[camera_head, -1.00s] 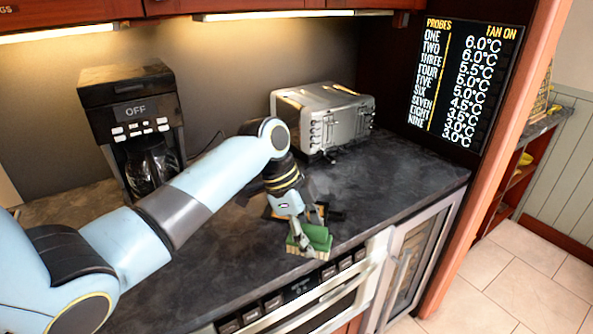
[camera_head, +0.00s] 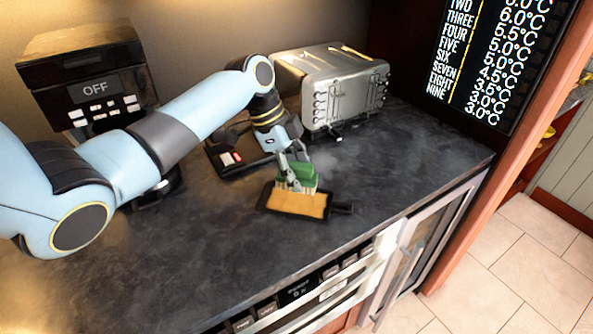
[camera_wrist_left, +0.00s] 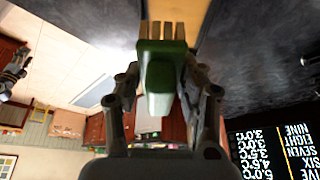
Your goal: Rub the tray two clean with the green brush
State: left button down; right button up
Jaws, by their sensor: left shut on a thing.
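A dark tray with a tan, coated inside (camera_head: 297,204) lies on the dark counter below the brush in the head view. Part of its tan surface also shows at the top of the left wrist view (camera_wrist_left: 212,22). The green brush (camera_head: 303,175) has pale bristles pointing down at the tray's back edge; I cannot tell whether they touch it. My left gripper (camera_head: 291,170) is shut on the brush's green body (camera_wrist_left: 160,75). A small jointed part at the left of the wrist view (camera_wrist_left: 13,72) looks like my right gripper; its jaws are unclear.
A second dark tray (camera_head: 222,170) with a red and white item lies behind, partly hidden by my left arm. A silver toaster (camera_head: 340,92) stands behind the brush. A coffee maker (camera_head: 90,85) stands at the left. The counter's front is clear.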

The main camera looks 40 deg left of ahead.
pick_arm(q)
jog(key=shift+a+f+b, duration=0.3)
jog(key=shift+f+b, duration=0.3)
jog(key=shift+f, duration=0.3)
notch_tip(320, 180, down, 3)
jog(key=shift+d+r+b, duration=0.1)
jog(key=shift+r+b, duration=0.05)
jog(key=shift+b, duration=0.7)
jog(key=shift+f+b, duration=0.35)
jog(key=shift+f, duration=0.3)
pick_arm(e)
jog(key=shift+w+a+f, duration=0.35)
jog(key=shift+w+f, duration=0.2)
jog(key=shift+f, duration=0.3)
jog(key=shift+w+a+f, duration=0.3)
jog(key=shift+w+f, duration=0.25)
jog(key=shift+f, duration=0.25)
pick_arm(q)
jog(key=shift+f+b, duration=0.35)
jog(key=shift+f, duration=0.05)
pick_arm(e)
jog(key=shift+a+f, duration=0.3)
jog(key=shift+a, duration=0.05)
pick_arm(q)
jog(key=shift+f, duration=0.2)
pick_arm(e)
jog(key=shift+f, duration=0.15)
